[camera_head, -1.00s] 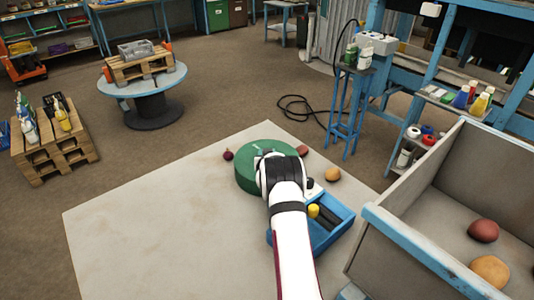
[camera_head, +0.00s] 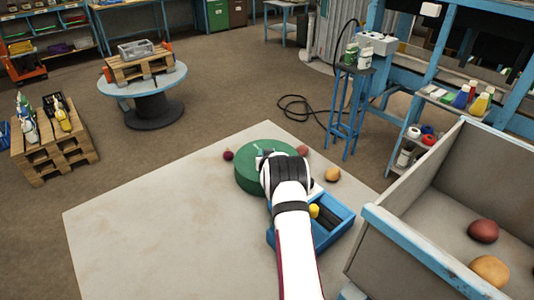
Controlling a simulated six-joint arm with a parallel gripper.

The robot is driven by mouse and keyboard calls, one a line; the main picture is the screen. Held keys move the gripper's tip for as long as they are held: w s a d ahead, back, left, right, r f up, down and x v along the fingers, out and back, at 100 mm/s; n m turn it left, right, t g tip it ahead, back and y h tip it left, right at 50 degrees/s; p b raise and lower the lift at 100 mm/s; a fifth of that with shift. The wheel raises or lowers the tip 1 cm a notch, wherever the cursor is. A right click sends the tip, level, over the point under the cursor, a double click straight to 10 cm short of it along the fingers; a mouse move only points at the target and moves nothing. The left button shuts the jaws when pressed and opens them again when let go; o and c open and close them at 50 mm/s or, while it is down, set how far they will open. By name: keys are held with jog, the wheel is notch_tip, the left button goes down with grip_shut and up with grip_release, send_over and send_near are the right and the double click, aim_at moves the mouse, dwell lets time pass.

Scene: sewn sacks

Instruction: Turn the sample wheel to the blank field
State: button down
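The green round sample wheel (camera_head: 252,176) lies on the pale table top. My white and black arm reaches over it from the front and covers its right and front part. My gripper is at the wheel, largely hidden behind my own wrist; only a small grey part shows at the upper left of the wrist. I cannot see the fingertips or tell whether they touch the wheel. The fields on the wheel cannot be read from here, and I cannot make out a blank one.
A dark red ball (camera_head: 228,156), a reddish item (camera_head: 302,150) and a tan ball (camera_head: 332,174) lie around the wheel. A large grey bin (camera_head: 405,237) stands at right. The table's left is clear.

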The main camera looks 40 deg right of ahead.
jog(key=shift+n+t+y, duration=1.2)
jog(key=shift+n+y, duration=1.2)
jog(key=shift+y, duration=0.1)
jog(key=shift+r+n+y, duration=0.1)
jog(key=shift+n+y, duration=0.4)
jog(key=shift+y, duration=0.1)
jog(key=shift+w, duration=0.1)
jog(key=shift+c, duration=2.2)
grip_release()
